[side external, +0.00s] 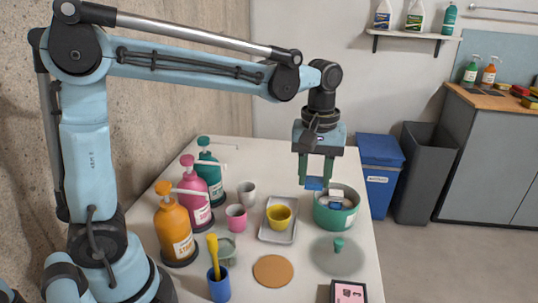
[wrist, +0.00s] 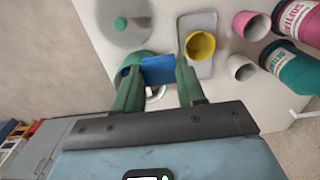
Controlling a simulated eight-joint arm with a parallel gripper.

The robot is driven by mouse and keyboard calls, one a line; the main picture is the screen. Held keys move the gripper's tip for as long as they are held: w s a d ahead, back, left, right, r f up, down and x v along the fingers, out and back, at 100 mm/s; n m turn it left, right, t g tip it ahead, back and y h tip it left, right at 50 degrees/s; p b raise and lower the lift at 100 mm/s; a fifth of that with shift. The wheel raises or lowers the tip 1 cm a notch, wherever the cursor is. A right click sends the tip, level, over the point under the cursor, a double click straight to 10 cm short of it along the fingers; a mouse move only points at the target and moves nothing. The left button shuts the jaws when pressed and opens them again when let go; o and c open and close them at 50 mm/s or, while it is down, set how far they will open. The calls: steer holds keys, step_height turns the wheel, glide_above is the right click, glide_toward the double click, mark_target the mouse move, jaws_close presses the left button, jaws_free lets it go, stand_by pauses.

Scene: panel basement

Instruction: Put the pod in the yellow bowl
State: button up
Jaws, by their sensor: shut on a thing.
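My gripper (side external: 316,180) is shut on a blue pod (side external: 314,184), held between the green fingertips. In the side view the pod overlaps the left rim of a green pot (side external: 335,218); its exact height above it is hard to tell. The pod also shows between the fingers in the wrist view (wrist: 158,70), with the pot partly hidden behind it. The yellow bowl (side external: 278,218) stands on a grey tray (side external: 268,237) to the left of the pot. The bowl looks empty in the wrist view (wrist: 200,46).
The pot holds pale contents with a white and blue piece. A clear lid with a green knob (side external: 338,244) lies in front of it. Pink (side external: 236,219) and white cups, a blue cup (side external: 219,287), an orange disc (side external: 273,270) and tall pump bottles (side external: 174,228) stand farther left.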

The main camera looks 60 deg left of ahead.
steer(key=s+a, duration=0.3)
steer(key=a, duration=0.3)
step_height(320, 180, down, 6)
steer(key=shift+f, duration=0.1)
steer(key=o, duration=1.1)
step_height(320, 180, up, 12)
stand_by(0.4)
stand_by(0.6)
